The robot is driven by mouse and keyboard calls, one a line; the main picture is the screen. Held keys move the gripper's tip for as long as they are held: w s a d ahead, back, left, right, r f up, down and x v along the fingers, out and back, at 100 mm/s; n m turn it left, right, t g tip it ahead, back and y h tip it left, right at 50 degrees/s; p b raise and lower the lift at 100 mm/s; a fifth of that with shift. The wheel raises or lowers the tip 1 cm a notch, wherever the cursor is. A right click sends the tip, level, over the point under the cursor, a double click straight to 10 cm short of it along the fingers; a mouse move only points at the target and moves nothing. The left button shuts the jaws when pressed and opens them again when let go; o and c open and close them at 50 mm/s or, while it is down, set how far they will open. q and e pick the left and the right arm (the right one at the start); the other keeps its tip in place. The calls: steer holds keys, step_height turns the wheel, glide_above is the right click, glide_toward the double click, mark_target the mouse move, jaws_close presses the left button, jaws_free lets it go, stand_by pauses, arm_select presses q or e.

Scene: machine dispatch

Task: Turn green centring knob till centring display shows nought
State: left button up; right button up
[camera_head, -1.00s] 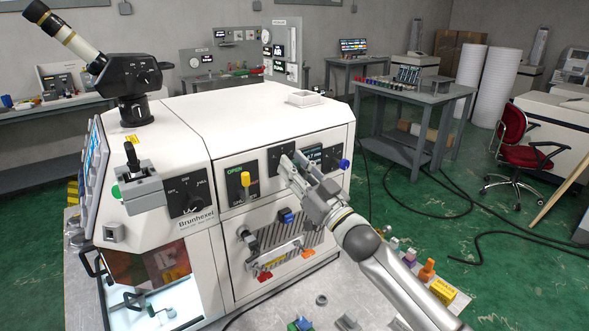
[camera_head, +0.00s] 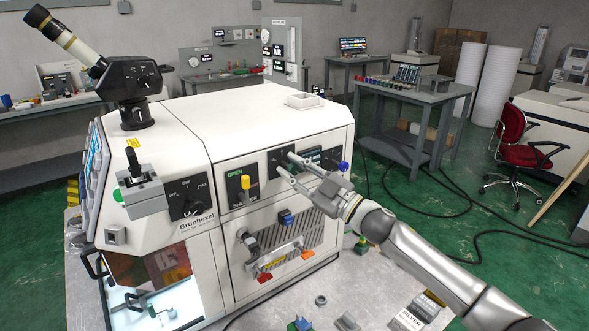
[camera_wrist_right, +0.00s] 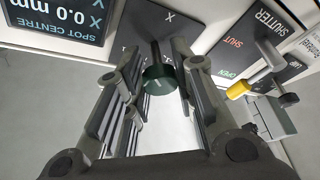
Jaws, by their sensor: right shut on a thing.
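The green centring knob (camera_wrist_right: 158,86) sits on a short dark shaft on a dark panel in the right wrist view. My right gripper (camera_head: 284,166) is at the front of the white machine, its two fingers on either side of the knob and shut on it. The spot centre display (camera_wrist_right: 50,20) is upside down and partly cut off at the top left of the wrist view. Its visible line reads 0.0 mm beside an X. In the head view the display (camera_head: 311,156) shows small behind my gripper. My left gripper is out of view.
A yellow shutter knob (camera_head: 245,183) is left of my right gripper, and a blue knob (camera_head: 343,166) is right of it. A grey handle bar (camera_head: 275,258) juts out below. Small parts lie on the bench in front. A red chair (camera_head: 510,130) stands at right.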

stand_by(0.5)
steer(key=o, duration=1)
steer(key=shift+o, duration=0.2)
steer(key=v, duration=1.2)
